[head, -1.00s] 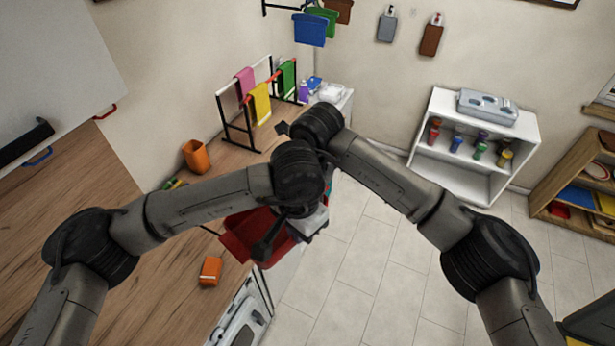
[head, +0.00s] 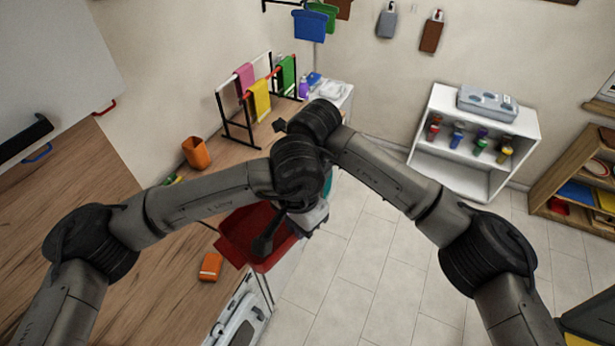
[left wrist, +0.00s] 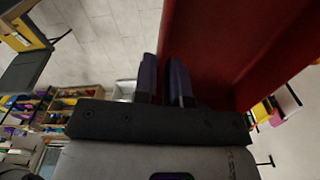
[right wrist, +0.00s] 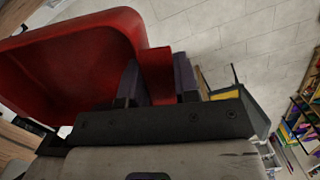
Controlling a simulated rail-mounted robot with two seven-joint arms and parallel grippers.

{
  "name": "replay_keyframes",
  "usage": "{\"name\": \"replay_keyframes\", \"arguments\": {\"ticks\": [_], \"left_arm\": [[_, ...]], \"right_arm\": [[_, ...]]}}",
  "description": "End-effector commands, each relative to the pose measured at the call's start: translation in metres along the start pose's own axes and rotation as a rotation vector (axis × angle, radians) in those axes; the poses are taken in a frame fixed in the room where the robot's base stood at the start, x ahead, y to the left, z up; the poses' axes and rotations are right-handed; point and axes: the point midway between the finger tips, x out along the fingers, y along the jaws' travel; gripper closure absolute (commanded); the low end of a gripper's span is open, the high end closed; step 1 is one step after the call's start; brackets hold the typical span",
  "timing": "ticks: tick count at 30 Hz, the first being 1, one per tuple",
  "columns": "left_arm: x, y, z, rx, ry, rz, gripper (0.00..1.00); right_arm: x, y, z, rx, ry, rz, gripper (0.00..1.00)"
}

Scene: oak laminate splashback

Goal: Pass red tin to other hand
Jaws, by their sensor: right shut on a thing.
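The red tin (head: 238,240) is an open, box-like container below my crossed arms in the head view, partly covered by them. In the right wrist view the tin (right wrist: 80,62) fills the upper left, and a red tab of it sits between the fingers of my right gripper (right wrist: 157,85), which is shut on it. In the left wrist view the tin (left wrist: 235,55) is large at the upper right. The fingers of my left gripper (left wrist: 166,80) are close together at its edge, with a narrow gap; whether they pinch its wall is unclear. The head view mostly hides both grippers' fingertips.
An orange box (head: 210,266) and an orange cup (head: 196,153) stand on the wooden counter (head: 95,230) at left. A rack with coloured cloths (head: 258,98) is behind. Tiled floor (head: 355,260) is open to the right, before a white shelf (head: 468,190).

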Motion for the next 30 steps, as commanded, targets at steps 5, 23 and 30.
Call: {"name": "replay_keyframes", "arguments": {"ticks": [5, 23, 30], "left_arm": [[0.001, 0.000, 0.001, 0.000, -0.004, 0.001, 0.71], [-0.038, 0.001, 0.001, 0.000, -0.003, -0.001, 0.66], [-0.082, 0.001, 0.001, 0.001, -0.004, 0.000, 0.66]], "right_arm": [[-0.001, -0.003, -0.001, 0.006, -0.001, -0.003, 1.00], [-0.001, -0.005, -0.001, 0.011, -0.002, -0.007, 1.00], [-0.001, -0.005, -0.001, 0.011, -0.002, -0.007, 1.00]]}}
